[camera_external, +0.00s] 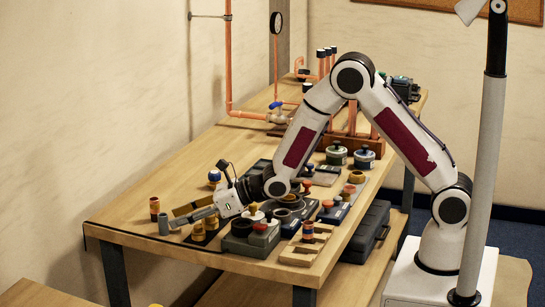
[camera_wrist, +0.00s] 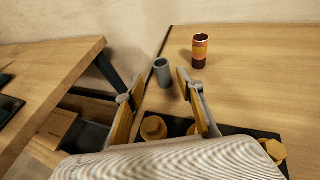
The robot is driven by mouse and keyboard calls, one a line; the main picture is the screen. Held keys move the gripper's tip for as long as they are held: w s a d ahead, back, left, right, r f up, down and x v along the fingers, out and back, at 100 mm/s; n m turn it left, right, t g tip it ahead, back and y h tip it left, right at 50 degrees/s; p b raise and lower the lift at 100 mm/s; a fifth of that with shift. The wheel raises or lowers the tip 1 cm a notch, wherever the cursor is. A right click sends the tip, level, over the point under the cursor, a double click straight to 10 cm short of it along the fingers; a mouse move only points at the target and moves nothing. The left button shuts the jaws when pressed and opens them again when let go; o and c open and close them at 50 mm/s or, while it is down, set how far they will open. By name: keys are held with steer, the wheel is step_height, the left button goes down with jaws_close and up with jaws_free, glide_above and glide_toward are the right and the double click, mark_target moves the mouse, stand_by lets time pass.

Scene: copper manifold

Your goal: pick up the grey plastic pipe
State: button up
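The grey plastic pipe (camera_external: 163,224) is a short hollow cylinder standing upright near the table's far-left end. It also shows in the wrist view (camera_wrist: 162,73), with its dark open top visible. My gripper (camera_external: 180,220) is stretched low over the table towards it, with the fingertips just right of the pipe in the external view. In the wrist view my two fingers (camera_wrist: 160,82) are apart and empty. The pipe appears in line with the gap, at or just beyond the fingertips. I cannot tell whether either finger touches it.
Yellow round pieces (camera_wrist: 153,127) sit on a dark tray beneath the gripper. Several parts crowd the table's right side. The table edge is near.

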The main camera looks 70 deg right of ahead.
mark_target(164, 220)
steer(key=shift+w+f, duration=0.1)
steer(key=shift+w, duration=0.05)
steer(key=shift+x, duration=2.45)
steer(key=shift+w+d, duration=0.1)
steer(key=shift+d, duration=0.05)
steer(key=c, duration=1)
